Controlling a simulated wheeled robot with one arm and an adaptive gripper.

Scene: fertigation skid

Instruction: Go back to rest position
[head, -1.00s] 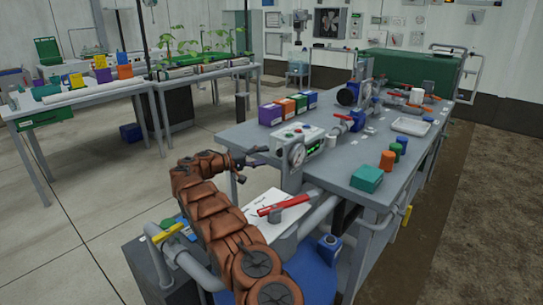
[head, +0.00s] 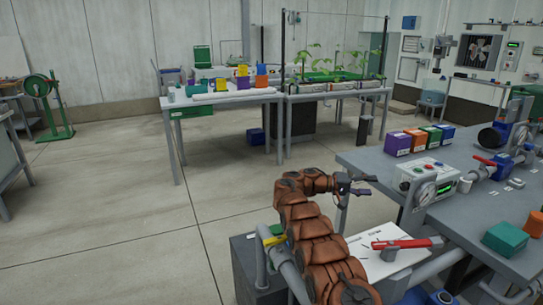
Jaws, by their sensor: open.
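My arm with its brown jointed cover rises from the bottom of the head view. My gripper (head: 366,184) is at its end, pointing right, with its dark fingers apart and nothing seen between them. It appears in front of the left edge of the grey skid table (head: 370,162), left of the gauge and control box (head: 430,182). Whether it touches the table edge cannot be told.
Coloured boxes (head: 397,144) stand on the skid table, with a teal box (head: 505,238) nearer. A yellow-handled pipe (head: 274,240) is left of my arm. Benches with boxes (head: 225,97) and plants (head: 335,87) stand behind. The floor (head: 120,200) at left is clear.

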